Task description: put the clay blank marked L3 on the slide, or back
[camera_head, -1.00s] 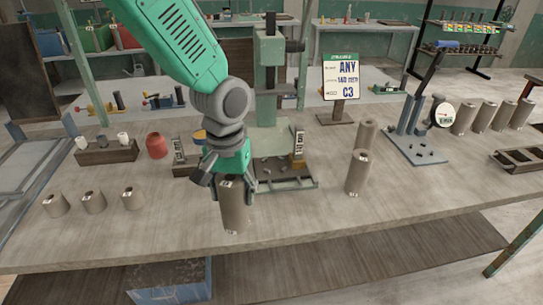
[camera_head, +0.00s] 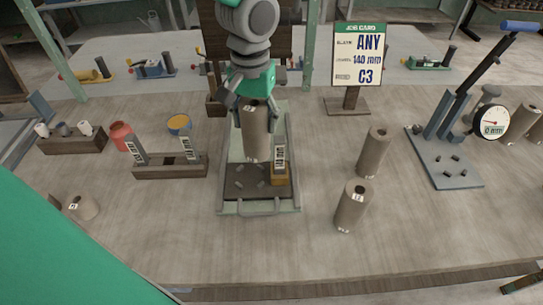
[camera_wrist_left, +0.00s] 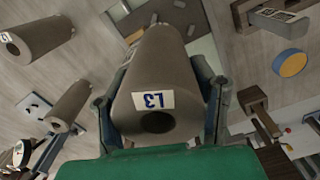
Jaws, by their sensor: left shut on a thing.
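The clay blank L3 (camera_head: 256,135) is a grey-brown cylinder with a bore in its end. Its L3 label shows in the left wrist view, on the near end of the blank (camera_wrist_left: 158,75). My left gripper (camera_head: 252,108) is shut on its upper part, with a finger on each side. The blank stands roughly upright over the back of the slide (camera_head: 227,205), a green-framed bed with a dark plate. I cannot tell whether its lower end touches the slide. My right gripper is not in view.
A yellow block with a length label (camera_head: 279,172) sits on the slide's right side. Two blanks (camera_head: 351,205) (camera_head: 373,152) stand to the right, before the gauge stand (camera_head: 445,170). A wooden rack (camera_head: 170,170) is at left. The job card (camera_head: 359,55) stands behind. The front table is clear.

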